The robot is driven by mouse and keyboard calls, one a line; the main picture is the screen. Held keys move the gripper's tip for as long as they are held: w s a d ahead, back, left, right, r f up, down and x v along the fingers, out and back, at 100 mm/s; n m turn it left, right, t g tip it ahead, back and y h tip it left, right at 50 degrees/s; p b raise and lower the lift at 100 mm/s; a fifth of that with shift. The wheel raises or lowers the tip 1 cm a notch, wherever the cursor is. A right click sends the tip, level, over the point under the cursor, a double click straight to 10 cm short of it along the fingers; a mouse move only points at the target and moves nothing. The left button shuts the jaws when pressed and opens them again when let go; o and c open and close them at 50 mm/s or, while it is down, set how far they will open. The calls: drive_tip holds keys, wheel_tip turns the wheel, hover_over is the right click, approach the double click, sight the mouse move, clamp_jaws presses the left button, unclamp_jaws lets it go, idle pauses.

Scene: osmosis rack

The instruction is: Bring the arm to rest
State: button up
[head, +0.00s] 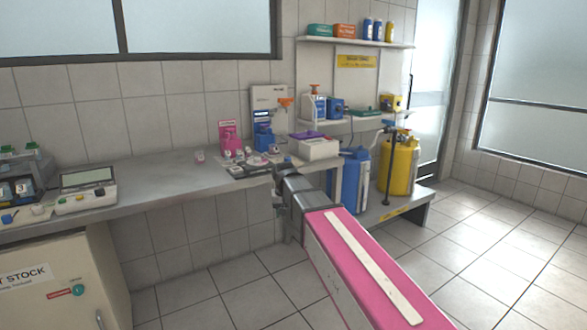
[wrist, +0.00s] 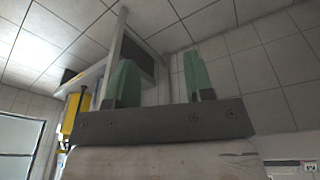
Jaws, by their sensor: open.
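My arm reaches forward from the lower right in the head view, with a pink and white link in front and a grey wrist beyond it. My gripper (wrist: 158,82) shows in the wrist view with two green fingers spread apart and nothing between them. In the head view the fingers are hard to make out near the counter's front edge. The wrist view appears turned over, with wall tiles and the yellow canister (wrist: 72,112) behind the fingers.
A grey counter (head: 150,180) runs along the wall, with a scale (head: 88,190) at left and a white box (head: 314,147) near its right end. Blue (head: 350,183) and yellow (head: 401,165) canisters stand on a low bench beyond my arm. The tiled floor at right is clear.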

drive_tip(key=s+d+f+m+g, duration=0.1)
drive_tip(key=s+d+f+g, duration=0.1)
drive_tip(key=s+d+f, duration=1.5)
drive_tip(key=d+f, duration=0.4)
drive_tip(key=d, duration=0.1)
drive_tip(key=shift+s+m, duration=0.3)
drive_tip(key=shift+s, duration=0.1)
